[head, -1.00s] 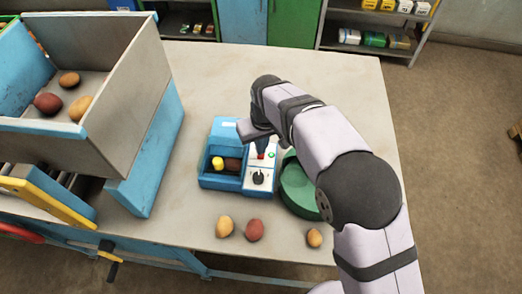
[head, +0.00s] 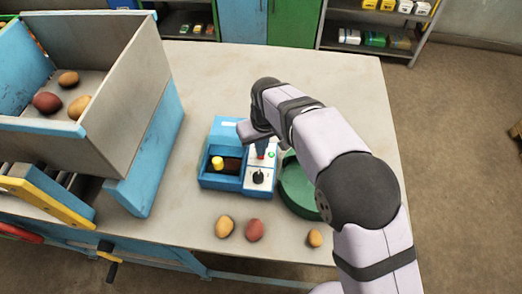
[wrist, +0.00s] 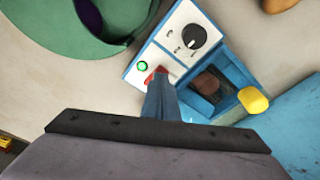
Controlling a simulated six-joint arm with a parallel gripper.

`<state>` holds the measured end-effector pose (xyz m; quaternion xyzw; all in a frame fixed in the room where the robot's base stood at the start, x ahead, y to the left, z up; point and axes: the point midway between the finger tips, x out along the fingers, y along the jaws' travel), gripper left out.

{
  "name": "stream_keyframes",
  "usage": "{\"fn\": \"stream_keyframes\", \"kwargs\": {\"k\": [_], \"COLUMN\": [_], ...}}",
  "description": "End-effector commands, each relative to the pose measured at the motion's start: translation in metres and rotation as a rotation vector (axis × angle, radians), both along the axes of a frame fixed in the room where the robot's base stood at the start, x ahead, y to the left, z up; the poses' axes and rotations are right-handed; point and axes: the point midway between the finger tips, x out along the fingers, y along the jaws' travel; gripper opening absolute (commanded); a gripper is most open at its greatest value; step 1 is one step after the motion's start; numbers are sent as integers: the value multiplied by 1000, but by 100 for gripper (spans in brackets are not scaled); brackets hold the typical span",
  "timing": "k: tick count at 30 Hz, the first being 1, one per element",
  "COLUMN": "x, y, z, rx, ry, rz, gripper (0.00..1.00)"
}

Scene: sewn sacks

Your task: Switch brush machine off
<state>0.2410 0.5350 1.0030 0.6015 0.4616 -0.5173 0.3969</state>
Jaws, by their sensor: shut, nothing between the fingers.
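The brush machine (head: 225,180) is a blue box on the table, with an open trough and a white control panel (head: 260,177). The panel carries a black knob (wrist: 193,37), a bright green round button or lamp (wrist: 142,66) and a red button (wrist: 152,76). A yellow knob (wrist: 253,99) stands at the trough, where something brown (wrist: 208,83) shows inside. My gripper (wrist: 158,82) is shut and empty, pointing down at the red button and partly hiding it. In the head view my gripper (head: 261,153) is just above that button; I cannot tell whether it touches.
A green round dish (head: 297,190) is close right of the machine. Several potatoes lie in front, including a red one (head: 255,230). A large blue and grey hopper (head: 125,95) with potatoes stands at the left. The table (head: 210,80) behind the machine is clear.

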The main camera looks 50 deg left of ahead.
Motion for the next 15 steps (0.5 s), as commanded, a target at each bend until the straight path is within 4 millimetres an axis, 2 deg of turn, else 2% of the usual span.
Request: {"fn": "stream_keyframes", "kwargs": {"k": [15], "x": [0], "y": [0], "z": [-4], "rx": [0], "ry": [0], "rz": [0], "gripper": [0]}}
